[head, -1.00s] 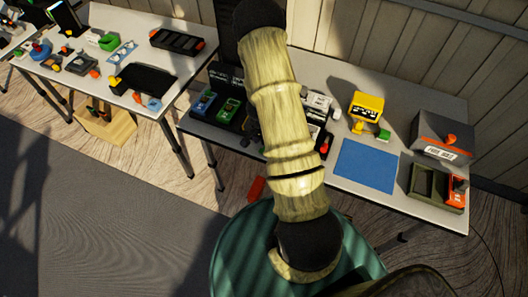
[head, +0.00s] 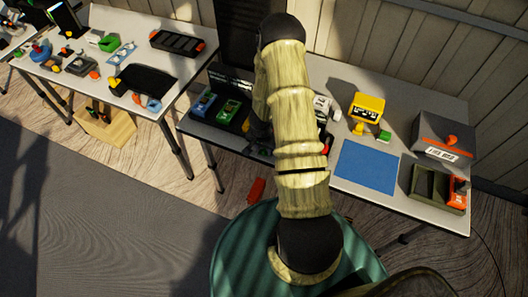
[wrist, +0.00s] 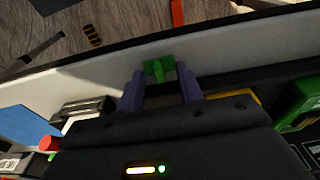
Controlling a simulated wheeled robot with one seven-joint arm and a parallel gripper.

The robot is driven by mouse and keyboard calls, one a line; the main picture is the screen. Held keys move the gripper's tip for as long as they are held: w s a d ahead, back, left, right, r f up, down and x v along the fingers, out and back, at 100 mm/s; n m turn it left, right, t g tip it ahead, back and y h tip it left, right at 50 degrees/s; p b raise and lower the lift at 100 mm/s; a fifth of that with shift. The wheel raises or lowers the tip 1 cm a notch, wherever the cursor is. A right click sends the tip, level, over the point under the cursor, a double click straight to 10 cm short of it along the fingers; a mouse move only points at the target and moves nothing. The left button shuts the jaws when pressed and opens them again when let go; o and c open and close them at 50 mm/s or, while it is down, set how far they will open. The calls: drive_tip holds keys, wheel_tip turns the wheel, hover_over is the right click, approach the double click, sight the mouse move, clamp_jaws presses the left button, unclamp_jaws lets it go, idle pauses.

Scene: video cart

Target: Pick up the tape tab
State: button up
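A small green piece (wrist: 158,68), likely the tape tab, lies on the pale tabletop close to the table's front edge in the wrist view. My gripper (wrist: 160,82) has its two purple-grey fingers apart, one on each side of the green piece, with a visible gap on both sides. In the head view my arm covers the green piece, and the fingertips cannot be made out.
A blue mat (head: 367,166) lies right of my arm. A yellow device (head: 366,106), a grey box (head: 444,137) and an olive tray (head: 430,186) stand around it. Blue (head: 203,104) and green (head: 229,111) cartridges sit left. A red item (head: 256,189) lies on the floor.

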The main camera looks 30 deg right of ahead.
sight(264, 150)
idle(0.3)
clamp_jaws()
wheel_tip(264, 150, up, 10)
drive_tip(key=p, duration=0.3)
idle(0.4)
idle(0.4)
drive_tip(key=w+a+n+y, duration=0.1)
drive_tip(key=w+a+n, duration=0.1)
drive_tip(key=a+n, duration=0.8)
drive_tip(key=a+f, duration=0.1)
drive_tip(key=a, duration=0.2)
drive_tip(key=shift+w+a+t, duration=0.15)
drive_tip(key=shift+a+t, duration=0.1)
drive_tip(key=shift+t, duration=0.05)
